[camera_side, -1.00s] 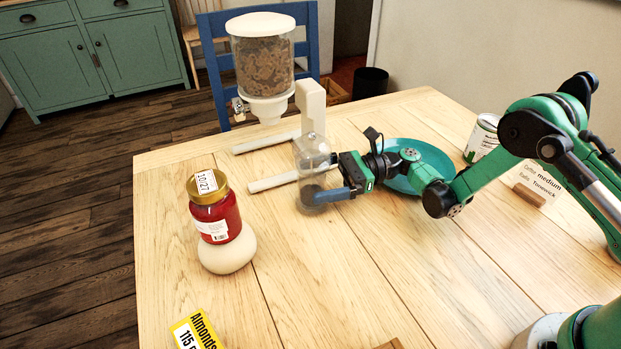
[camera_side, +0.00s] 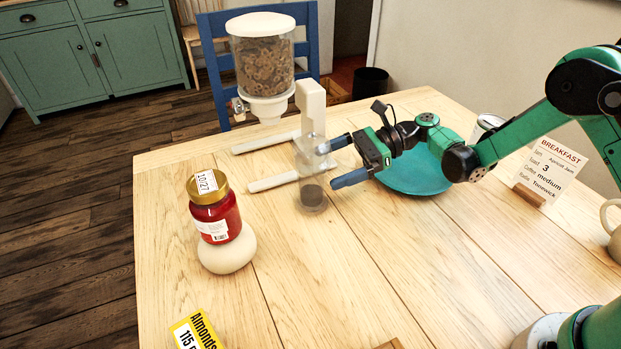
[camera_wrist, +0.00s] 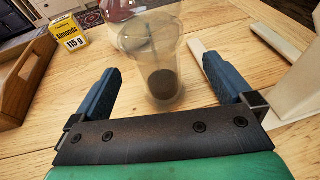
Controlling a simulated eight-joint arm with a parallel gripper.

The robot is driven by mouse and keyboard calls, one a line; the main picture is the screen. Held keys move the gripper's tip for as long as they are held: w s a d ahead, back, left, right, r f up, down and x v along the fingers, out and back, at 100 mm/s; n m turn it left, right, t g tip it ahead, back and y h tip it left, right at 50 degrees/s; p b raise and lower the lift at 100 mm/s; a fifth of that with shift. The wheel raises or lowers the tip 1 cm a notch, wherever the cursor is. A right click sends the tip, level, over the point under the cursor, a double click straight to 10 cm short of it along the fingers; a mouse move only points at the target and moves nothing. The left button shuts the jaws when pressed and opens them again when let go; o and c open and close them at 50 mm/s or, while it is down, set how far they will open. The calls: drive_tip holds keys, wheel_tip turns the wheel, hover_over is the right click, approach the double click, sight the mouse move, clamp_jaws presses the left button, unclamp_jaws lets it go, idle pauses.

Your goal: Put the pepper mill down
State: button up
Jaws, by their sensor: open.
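The pepper mill (camera_side: 313,178) is a clear vessel with dark pepper in its bottom. It stands upright on the wooden table, in front of the white cereal dispenser stand. In the wrist view the pepper mill (camera_wrist: 162,75) is ahead of my fingers, roughly centred between them. My gripper (camera_side: 334,163) is open, its blue fingertips apart and just to the right of the mill. In the wrist view my gripper (camera_wrist: 160,82) shows wide, with nothing between its pads.
The cereal dispenser (camera_side: 264,65) stands behind, its white feet beside the mill. A red jar (camera_side: 215,215) sits on a pale round base at left. A teal plate (camera_side: 418,175) lies behind my gripper. A menu card (camera_side: 552,168) is right; an almonds box (camera_side: 197,333) is at the front.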

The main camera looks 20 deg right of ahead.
sight(310, 173)
drive_tip(key=shift+s+d+r+h, duration=0.2)
drive_tip(key=shift+r+h, duration=0.35)
drive_tip(key=shift+h, duration=0.05)
drive_tip(key=shift+a, duration=0.15)
drive_tip(key=shift+x, duration=2.6)
drive_tip(key=shift+f, duration=0.1)
clamp_jaws()
